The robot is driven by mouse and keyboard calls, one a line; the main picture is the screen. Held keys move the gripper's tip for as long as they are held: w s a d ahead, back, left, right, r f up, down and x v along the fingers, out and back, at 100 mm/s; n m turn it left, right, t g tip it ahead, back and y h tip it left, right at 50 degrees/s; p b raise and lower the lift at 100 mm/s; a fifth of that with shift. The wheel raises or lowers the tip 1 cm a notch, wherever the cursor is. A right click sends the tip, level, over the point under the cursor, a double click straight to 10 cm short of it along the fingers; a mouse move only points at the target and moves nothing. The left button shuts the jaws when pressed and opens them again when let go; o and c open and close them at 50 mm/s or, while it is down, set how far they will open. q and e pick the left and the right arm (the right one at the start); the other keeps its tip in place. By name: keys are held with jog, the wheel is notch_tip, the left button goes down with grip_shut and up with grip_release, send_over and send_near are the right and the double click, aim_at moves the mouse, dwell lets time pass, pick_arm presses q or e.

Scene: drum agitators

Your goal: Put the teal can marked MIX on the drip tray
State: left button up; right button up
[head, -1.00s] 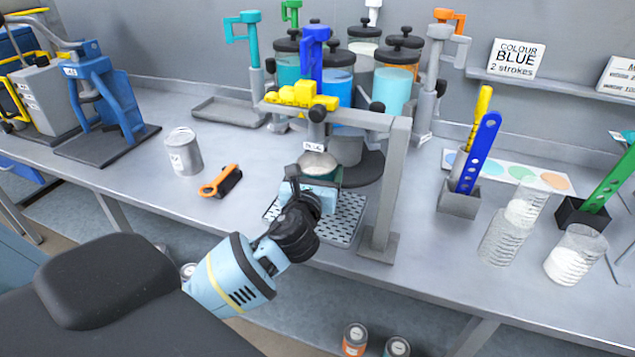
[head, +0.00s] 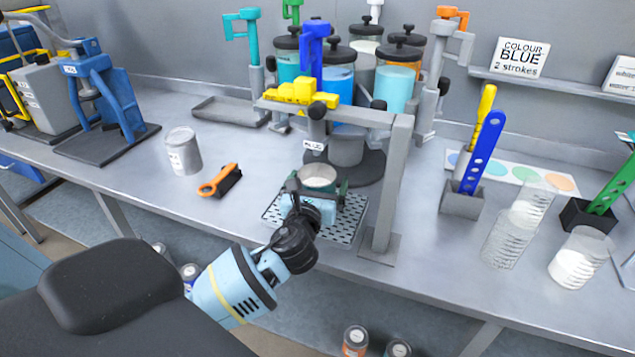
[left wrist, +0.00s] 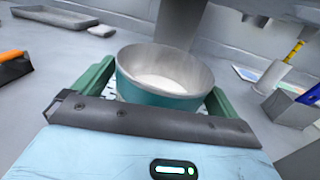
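The teal can (head: 319,177) stands upright over the perforated drip tray (head: 345,225), pale inside; no MIX marking is visible. In the left wrist view the can (left wrist: 165,88) has a teal side and bare metal inside. My left gripper (head: 317,190) reaches in from the front with its green fingers on either side of the can. The left wrist view shows the gripper (left wrist: 160,98) open around it, with a narrow gap at the left finger. The can's base is hidden, so its contact with the tray cannot be seen. My right gripper is out of view.
Clear cups (head: 508,235) stand at the right.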

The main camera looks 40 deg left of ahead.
pick_arm(q)
jog(key=shift+s+d+r, duration=0.1)
jog(key=shift+r, duration=0.05)
jog(key=v, duration=1.1)
jog(key=shift+s+d, duration=0.1)
jog(key=shift+s, duration=0.25)
dwell(0.9)
